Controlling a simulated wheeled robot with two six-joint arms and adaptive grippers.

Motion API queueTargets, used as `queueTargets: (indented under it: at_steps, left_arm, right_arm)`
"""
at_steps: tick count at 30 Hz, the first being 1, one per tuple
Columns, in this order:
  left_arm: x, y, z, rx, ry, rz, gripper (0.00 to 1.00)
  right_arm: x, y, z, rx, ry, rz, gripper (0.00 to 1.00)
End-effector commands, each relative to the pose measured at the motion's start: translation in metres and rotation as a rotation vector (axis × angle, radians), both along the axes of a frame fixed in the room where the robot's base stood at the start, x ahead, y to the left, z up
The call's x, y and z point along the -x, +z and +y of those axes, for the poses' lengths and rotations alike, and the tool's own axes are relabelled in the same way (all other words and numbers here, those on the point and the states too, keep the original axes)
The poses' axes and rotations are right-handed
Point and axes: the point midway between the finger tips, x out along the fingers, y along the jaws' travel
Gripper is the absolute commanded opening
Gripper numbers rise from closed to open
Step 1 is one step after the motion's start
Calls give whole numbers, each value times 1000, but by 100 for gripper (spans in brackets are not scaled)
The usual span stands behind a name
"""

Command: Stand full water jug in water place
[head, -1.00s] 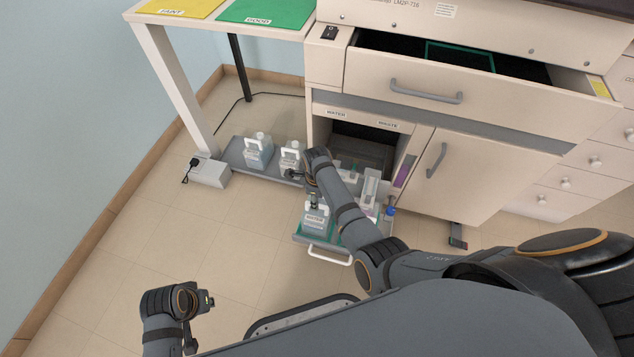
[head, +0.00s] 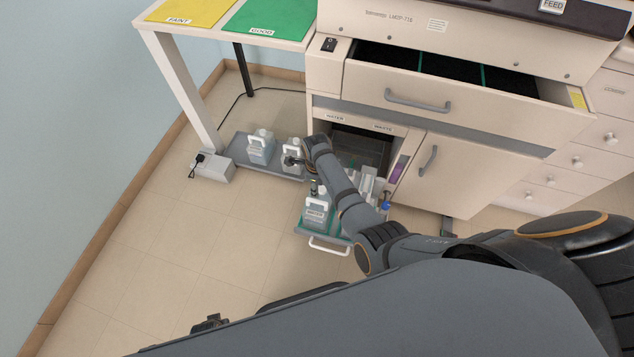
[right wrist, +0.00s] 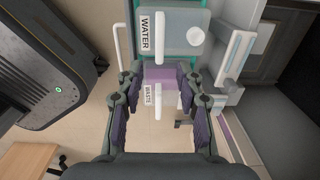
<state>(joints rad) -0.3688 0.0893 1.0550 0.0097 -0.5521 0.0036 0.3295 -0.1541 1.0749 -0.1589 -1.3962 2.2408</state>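A white jug labelled WATER (head: 317,214) stands upright in the left place of the pulled-out drawer. In the right wrist view the same jug (right wrist: 178,38) sits in a teal-edged place, with its round cap and white handle visible. My right gripper (right wrist: 162,110) is open and empty above the drawer. Its fingers are spread to either side of a purple-tinted jug labelled WASTE (right wrist: 165,76) in view beyond them, with no contact visible. In the head view my right arm hides part of the drawer. My left gripper (head: 210,323) barely shows at the bottom; its fingers are unclear.
Two more white jugs, one (head: 260,148) farther left and one (head: 292,152) beside my right wrist, stand on a low grey shelf (head: 233,148). The drawer's white handle (head: 329,246) sticks out in front. An upper drawer (head: 420,103) is open.

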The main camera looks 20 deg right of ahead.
Motion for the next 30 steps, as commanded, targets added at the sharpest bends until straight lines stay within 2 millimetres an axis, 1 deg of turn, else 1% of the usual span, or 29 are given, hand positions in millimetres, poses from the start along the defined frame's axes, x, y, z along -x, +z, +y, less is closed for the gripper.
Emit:
queueTargets:
  at_steps: [3,13,15,17,20,21,23,24,26,27,29,30]
  left_arm:
    - [3,-1,0,-1,0,1,0]
    - [3,-2,0,0,0,1,0]
    - [3,-2,0,0,0,1,0]
    - [3,-2,0,0,0,1,0]
    - [3,-2,0,0,0,1,0]
    - [3,-2,0,0,0,1,0]
    - [3,-2,0,0,0,1,0]
    - [3,-2,0,0,0,1,0]
    - [3,-1,0,0,0,1,0]
    - [3,-1,0,0,0,1,0]
    - [3,-1,0,0,0,1,0]
    - [3,-1,0,0,0,2,0]
  right_arm:
    - [0,1,0,0,0,0,36]
    - [1,0,0,0,4,0,36]
    - [7,-9,-4,2,49,2,36]
    - [21,-26,-10,4,151,2,36]
    - [59,-70,-28,16,444,-3,36]
    - [78,-88,-37,24,589,-9,36]
    - [110,-115,-50,40,817,-14,36]
    - [132,-131,-59,52,970,-16,36]
    - [166,-152,-73,73,1202,-15,36]
    - [189,-164,-83,89,1352,-14,36]
    - [222,-179,-96,112,1568,-9,36]
    - [242,-187,-104,129,1699,-4,36]
